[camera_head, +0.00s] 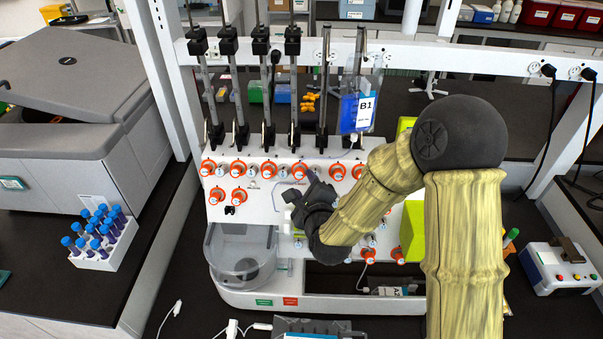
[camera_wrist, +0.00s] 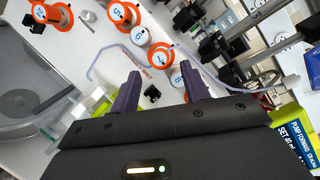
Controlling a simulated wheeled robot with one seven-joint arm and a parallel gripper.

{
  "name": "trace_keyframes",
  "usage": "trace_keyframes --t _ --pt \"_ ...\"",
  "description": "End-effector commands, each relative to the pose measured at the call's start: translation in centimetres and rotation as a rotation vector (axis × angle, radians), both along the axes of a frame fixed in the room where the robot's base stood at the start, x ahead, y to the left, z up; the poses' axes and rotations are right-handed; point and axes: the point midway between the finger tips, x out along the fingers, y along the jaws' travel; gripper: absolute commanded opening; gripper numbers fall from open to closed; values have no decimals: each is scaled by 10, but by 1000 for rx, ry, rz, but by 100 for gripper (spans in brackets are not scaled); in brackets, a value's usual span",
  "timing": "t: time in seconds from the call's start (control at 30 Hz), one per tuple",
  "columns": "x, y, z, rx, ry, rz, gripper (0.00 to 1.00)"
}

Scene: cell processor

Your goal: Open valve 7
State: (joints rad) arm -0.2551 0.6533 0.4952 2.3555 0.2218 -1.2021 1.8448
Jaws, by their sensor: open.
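The white panel of the cell processor (camera_head: 255,185) carries several round valves with orange rings and white numbered caps. I cannot make out for certain which one is valve 7. In the wrist view, an orange-ringed valve (camera_wrist: 160,56) lies just ahead of and between my fingers, and a white knob (camera_wrist: 140,36) sits beside it. Another orange-ringed valve (camera_wrist: 121,13) is farther up. My gripper (camera_wrist: 162,82) is open, with its two dark purple fingers apart and nothing held. In the head view, my gripper (camera_head: 299,199) is close to the panel's middle and hides part of it.
A clear tube (camera_wrist: 95,68) loops over the panel. A clear bowl-like chamber (camera_head: 241,256) is at the panel's lower left. A bag marked B1 (camera_head: 357,110) hangs above. A rack of blue-capped tubes (camera_head: 104,240) stands left. Yellow-green blocks (camera_head: 413,230) stand right of the panel.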

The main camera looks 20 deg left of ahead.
Motion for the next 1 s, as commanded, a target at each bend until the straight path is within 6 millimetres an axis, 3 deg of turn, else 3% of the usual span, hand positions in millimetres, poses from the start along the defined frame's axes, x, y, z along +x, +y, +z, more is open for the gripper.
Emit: trace_keyframes --t 0.27,0.6,0.63,0.83,1.0 --pt "31 17 -7 0 0 -1 46" --pt "35 20 -10 -1 0 1 46" --pt "35 20 -10 -1 0 1 44" --pt "35 20 -10 -1 1 0 5" --pt "35 20 -10 -3 1 1 1"
